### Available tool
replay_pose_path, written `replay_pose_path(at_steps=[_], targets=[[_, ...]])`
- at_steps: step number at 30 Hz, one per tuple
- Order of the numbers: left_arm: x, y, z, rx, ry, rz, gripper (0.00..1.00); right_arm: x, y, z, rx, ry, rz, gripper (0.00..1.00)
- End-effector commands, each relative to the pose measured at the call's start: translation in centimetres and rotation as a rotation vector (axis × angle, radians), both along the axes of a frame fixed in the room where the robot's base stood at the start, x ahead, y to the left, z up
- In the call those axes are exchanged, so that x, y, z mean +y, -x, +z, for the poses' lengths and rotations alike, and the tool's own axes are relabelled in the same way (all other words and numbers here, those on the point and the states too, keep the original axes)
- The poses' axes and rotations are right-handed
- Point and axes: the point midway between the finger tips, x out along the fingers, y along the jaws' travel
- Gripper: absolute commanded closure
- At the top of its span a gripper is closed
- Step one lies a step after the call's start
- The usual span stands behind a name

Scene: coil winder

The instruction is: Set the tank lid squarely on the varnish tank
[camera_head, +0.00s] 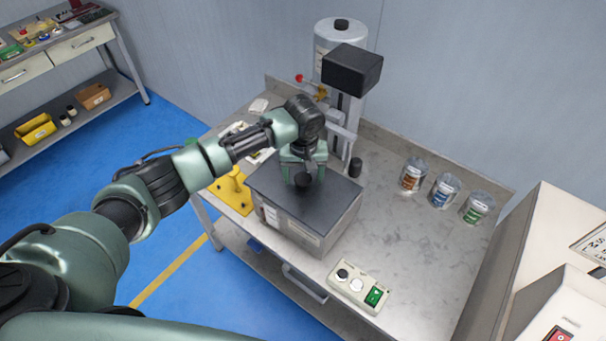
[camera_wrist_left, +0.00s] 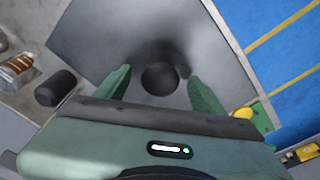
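The dark grey tank lid (camera_head: 335,192) lies on top of the grey metal varnish tank (camera_head: 296,238) on the bench. In the head view its edges run about parallel to the tank walls, and no clear gap shows. The lid's round black knob (camera_head: 302,181) stands near its middle. My left gripper (camera_head: 304,172) is above the lid, pointing down. In the left wrist view the lid (camera_wrist_left: 110,35) fills the upper middle, and the two green fingers stand apart on either side of the knob (camera_wrist_left: 160,78), with space on both sides. My right gripper is not in view.
Orange, blue and green labelled cans (camera_head: 442,190) stand at the right of the bench (camera_head: 400,255). A control box (camera_head: 358,287) is in front of the tank. A yellow stand (camera_head: 232,188) is on the left, a black cylinder (camera_head: 355,167) and tall machine (camera_head: 340,105) behind.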

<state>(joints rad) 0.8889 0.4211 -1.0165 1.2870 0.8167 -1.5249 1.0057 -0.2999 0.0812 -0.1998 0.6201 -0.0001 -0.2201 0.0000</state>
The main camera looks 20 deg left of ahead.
Motion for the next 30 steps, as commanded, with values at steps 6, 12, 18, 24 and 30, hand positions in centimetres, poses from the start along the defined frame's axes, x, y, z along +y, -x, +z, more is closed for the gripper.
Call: replay_pose_path(at_steps=[6,12,18,24,30], targets=[[0.0,0.1,-0.1,0.003,-0.001,0.000,0.31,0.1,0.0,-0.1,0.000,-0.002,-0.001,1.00],[-0.1,0.3,2.1,-0.001,0.001,-0.001,0.31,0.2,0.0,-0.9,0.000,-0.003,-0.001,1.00],[-0.2,0.7,5.6,-0.001,0.001,0.000,0.31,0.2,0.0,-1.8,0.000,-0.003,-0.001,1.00],[-0.3,0.9,7.5,0.000,0.000,0.000,0.31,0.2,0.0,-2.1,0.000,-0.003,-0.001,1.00],[-0.3,1.0,7.7,0.001,-0.001,0.000,0.31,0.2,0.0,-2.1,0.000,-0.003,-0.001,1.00]])
